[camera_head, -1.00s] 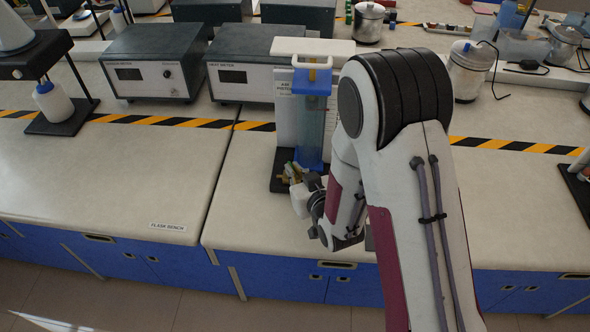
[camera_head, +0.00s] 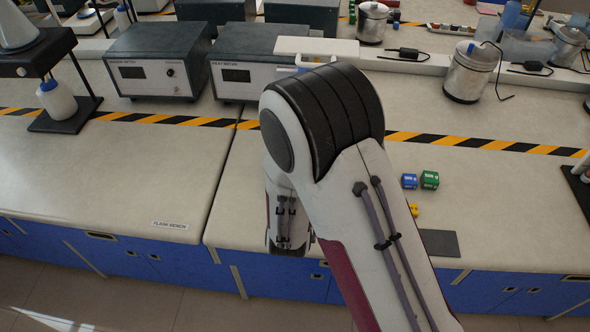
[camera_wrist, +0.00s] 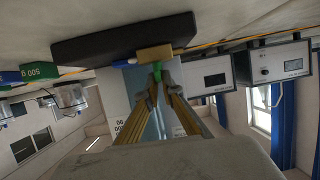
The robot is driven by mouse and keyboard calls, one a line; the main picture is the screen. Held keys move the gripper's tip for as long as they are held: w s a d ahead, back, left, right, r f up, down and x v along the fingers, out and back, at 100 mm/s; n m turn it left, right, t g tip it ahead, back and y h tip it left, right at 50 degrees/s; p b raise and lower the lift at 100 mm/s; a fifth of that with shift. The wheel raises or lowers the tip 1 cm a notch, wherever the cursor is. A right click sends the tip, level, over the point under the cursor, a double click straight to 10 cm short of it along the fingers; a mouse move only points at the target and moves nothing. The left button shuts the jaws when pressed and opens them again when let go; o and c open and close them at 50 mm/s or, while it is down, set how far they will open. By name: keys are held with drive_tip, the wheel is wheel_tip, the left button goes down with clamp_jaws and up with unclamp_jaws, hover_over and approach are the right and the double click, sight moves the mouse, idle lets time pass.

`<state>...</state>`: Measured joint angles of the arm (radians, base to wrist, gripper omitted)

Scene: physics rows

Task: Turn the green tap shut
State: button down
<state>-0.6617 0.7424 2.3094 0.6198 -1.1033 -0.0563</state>
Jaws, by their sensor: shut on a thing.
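In the wrist view, which is upside down, the green tap (camera_wrist: 154,88) is a small green handle below a brass block (camera_wrist: 155,54) in the picture. My gripper (camera_wrist: 157,95) has its brass-coloured fingers closed together on the green handle. A black base (camera_wrist: 120,38) and part of a clear bluish column (camera_wrist: 152,128) show around it. The fingers hide much of the handle, so its exact angle is hard to tell. In the head view my arm hides the tap, the column and my gripper.
A blue block (camera_head: 409,181), a green block (camera_head: 430,179) and a yellow piece (camera_head: 414,210) lie right of my arm, near a dark mat (camera_head: 439,243). Two grey meters (camera_head: 160,60) stand behind on the left.

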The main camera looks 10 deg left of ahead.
drive_tip(key=shift+w+m+h, duration=0.1)
drive_tip(key=shift+m+h, duration=0.4)
drive_tip(key=shift+h, duration=0.1)
drive_tip(key=shift+r, duration=0.1)
drive_tip(key=c, duration=2.5)
unclamp_jaws()
drive_tip(key=shift+s+a, duration=0.1)
drive_tip(key=shift+s, duration=0.1)
drive_tip(key=v, duration=1.1)
drive_tip(key=shift+s, duration=0.35)
drive_tip(key=shift+w+r, duration=0.1)
drive_tip(key=shift+r, duration=0.05)
